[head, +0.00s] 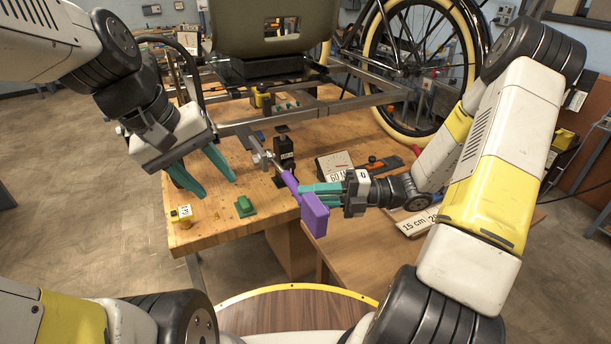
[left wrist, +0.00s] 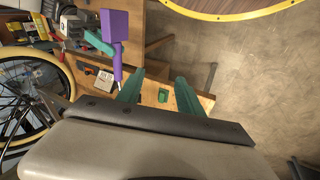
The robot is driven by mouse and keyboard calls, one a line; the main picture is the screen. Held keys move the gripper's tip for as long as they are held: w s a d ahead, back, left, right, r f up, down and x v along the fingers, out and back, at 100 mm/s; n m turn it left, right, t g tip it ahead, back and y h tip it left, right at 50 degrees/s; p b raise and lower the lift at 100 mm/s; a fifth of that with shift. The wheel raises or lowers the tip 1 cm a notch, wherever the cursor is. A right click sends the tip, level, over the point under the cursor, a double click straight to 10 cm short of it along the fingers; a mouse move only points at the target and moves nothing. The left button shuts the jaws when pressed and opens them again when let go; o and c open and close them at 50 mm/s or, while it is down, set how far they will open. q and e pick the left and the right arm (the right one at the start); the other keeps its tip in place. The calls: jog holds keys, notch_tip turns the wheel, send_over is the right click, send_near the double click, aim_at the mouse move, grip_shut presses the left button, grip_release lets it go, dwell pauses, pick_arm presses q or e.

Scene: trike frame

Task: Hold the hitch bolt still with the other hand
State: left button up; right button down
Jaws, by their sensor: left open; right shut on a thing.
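The hitch bolt looks to be the small metal piece (head: 261,158) at the near end of the frame's tube in the head view; its details are too small to tell. My right gripper (head: 305,192) is shut on a purple tool (head: 314,214), whose thin shaft points toward that tube end. I cannot tell whether the tip touches the bolt. The purple tool also shows in the left wrist view (left wrist: 112,30). My left gripper (head: 219,188) is open and empty, left of the tube end and apart from it. Its teal fingers show in the left wrist view (left wrist: 160,75).
The trike frame (head: 235,127) stands over the wooden bench (head: 215,232). A black stand (head: 284,158) is beside the tube end. A green block (head: 244,206) and a yellow item (head: 181,216) lie near the bench's front. A dial box (head: 335,167) is to the right.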

pick_arm(q)
jog(key=w+d+f+n+g+h, duration=0.1)
jog(key=w+f+n+g+h, duration=0.25)
jog(key=n, duration=0.35)
jog(key=n+t+h, duration=0.7)
jog(key=n+h, duration=0.3)
jog(key=n, duration=0.8)
send_near(253, 160)
jog(key=shift+y, duration=0.25)
jog(key=x, duration=0.8)
jog(key=shift+w, duration=0.25)
grip_shut()
